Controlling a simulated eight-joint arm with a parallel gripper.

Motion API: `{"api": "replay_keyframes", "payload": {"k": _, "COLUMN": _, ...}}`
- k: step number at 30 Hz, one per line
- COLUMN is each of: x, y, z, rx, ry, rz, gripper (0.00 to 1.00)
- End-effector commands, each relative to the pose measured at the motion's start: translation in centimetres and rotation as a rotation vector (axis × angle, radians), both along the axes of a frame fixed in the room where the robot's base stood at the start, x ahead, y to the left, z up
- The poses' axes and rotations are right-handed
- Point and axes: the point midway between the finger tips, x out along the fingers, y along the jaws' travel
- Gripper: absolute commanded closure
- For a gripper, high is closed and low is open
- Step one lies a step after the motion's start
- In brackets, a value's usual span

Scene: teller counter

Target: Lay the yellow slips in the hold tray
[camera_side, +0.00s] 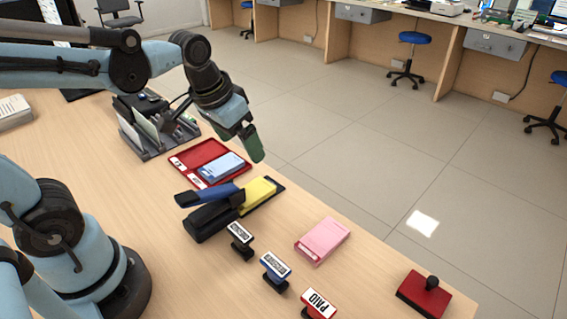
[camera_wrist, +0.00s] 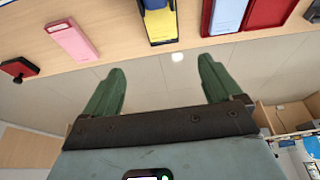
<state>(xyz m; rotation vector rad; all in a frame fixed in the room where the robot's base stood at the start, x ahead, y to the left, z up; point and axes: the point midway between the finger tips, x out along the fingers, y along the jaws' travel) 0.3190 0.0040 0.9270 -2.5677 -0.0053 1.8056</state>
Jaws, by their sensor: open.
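The yellow slips (camera_side: 258,194) lie as a stack in a dark shallow tray (camera_side: 276,187), behind the stapler, which hides part of them. The stack also shows at the top of the wrist view (camera_wrist: 159,24). A red open case (camera_side: 187,157) lies just beyond, with a blue pad (camera_side: 222,167) on its near part. I cannot read a label that tells which of these is the hold tray. My gripper (camera_side: 250,145) hangs in the air near the red case and the counter's far edge. In the wrist view its green fingers (camera_wrist: 161,72) are spread with nothing between them.
A black stapler (camera_side: 212,219) with a blue handle stands close to the yellow slips. A pink pad (camera_side: 322,240), several stamps (camera_side: 275,268) and a red ink pad (camera_side: 424,294) lie to the right. A dark desk organiser (camera_side: 150,130) stands behind left. Bare counter lies in front.

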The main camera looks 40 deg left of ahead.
Motion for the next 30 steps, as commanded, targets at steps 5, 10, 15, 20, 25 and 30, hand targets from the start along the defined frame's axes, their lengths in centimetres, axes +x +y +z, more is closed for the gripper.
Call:
{"api": "replay_keyframes", "payload": {"k": 5, "x": 1.8, "y": 0.2, "z": -0.3, "rx": 0.0, "ry": 0.125, "rz": 0.001, "gripper": 0.08}}
{"api": "replay_keyframes", "payload": {"k": 10, "x": 3.1, "y": 0.4, "z": -1.0, "rx": -0.002, "ry": 0.234, "rz": 0.0, "gripper": 0.08}}
{"api": "replay_keyframes", "payload": {"k": 15, "x": 4.0, "y": 0.6, "z": -1.6, "rx": -0.003, "ry": 0.309, "rz": 0.0, "gripper": 0.08}}
{"api": "replay_keyframes", "payload": {"k": 20, "x": 4.3, "y": 0.6, "z": -1.9, "rx": -0.004, "ry": 0.341, "rz": 0.0, "gripper": 0.08}}
{"api": "replay_keyframes", "payload": {"k": 25, "x": 4.3, "y": 0.6, "z": -1.9, "rx": -0.004, "ry": 0.347, "rz": 0.0, "gripper": 0.08}}
{"api": "replay_keyframes", "payload": {"k": 30, "x": 4.3, "y": 0.6, "z": -1.9, "rx": -0.004, "ry": 0.346, "rz": 0.0, "gripper": 0.08}}
